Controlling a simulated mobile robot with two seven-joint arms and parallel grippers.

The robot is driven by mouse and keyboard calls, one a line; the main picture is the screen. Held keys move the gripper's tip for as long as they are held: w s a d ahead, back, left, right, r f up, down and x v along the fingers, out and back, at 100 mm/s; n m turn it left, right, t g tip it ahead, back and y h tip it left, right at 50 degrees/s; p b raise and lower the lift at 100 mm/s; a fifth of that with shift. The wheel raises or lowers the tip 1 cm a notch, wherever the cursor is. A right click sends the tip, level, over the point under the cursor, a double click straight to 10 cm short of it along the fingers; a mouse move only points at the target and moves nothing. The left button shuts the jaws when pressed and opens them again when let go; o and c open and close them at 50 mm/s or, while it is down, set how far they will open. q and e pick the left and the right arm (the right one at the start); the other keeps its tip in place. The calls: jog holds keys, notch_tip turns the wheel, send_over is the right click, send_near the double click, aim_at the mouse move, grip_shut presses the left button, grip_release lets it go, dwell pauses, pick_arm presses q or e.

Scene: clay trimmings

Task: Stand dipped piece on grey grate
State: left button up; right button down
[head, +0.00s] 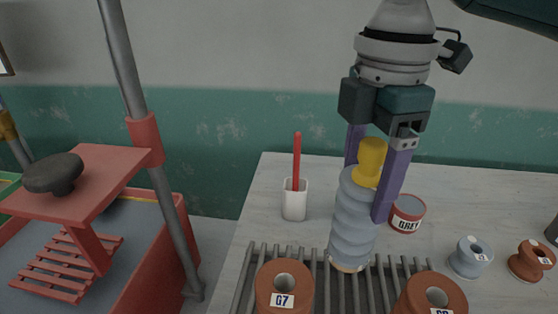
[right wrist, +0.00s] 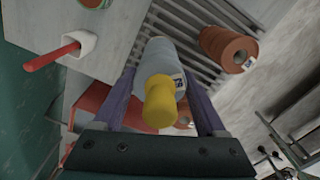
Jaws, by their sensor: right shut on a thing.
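The dipped piece (head: 352,225) is a tall, ribbed, pale blue-grey body with a yellow knob-like top (head: 372,155) and a tan lower edge. My right gripper (head: 366,194) is shut on it, with purple fingers on either side of its upper part. The piece is nearly upright, leaning slightly, with its foot over the grey grate (head: 243,275). I cannot tell whether the foot touches the bars. In the right wrist view, the piece (right wrist: 158,55) sits between the fingers, its yellow top (right wrist: 160,103) towards the camera. My left gripper is not in view.
Brown spools stand on the grate to the left (head: 283,290) and right (head: 437,297) of the piece. A can labelled GREY (head: 407,215), two small spools (head: 470,257) and a white cup with a red stick (head: 295,203) stand on the table. A red frame (head: 95,180) is at left.

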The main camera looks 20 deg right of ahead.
aim_at(375, 141)
jog(key=shift+f, duration=2.9)
grip_release()
jog(key=shift+f, duration=0.15)
notch_tip(375, 141, up, 12)
jog(key=shift+r, duration=0.15)
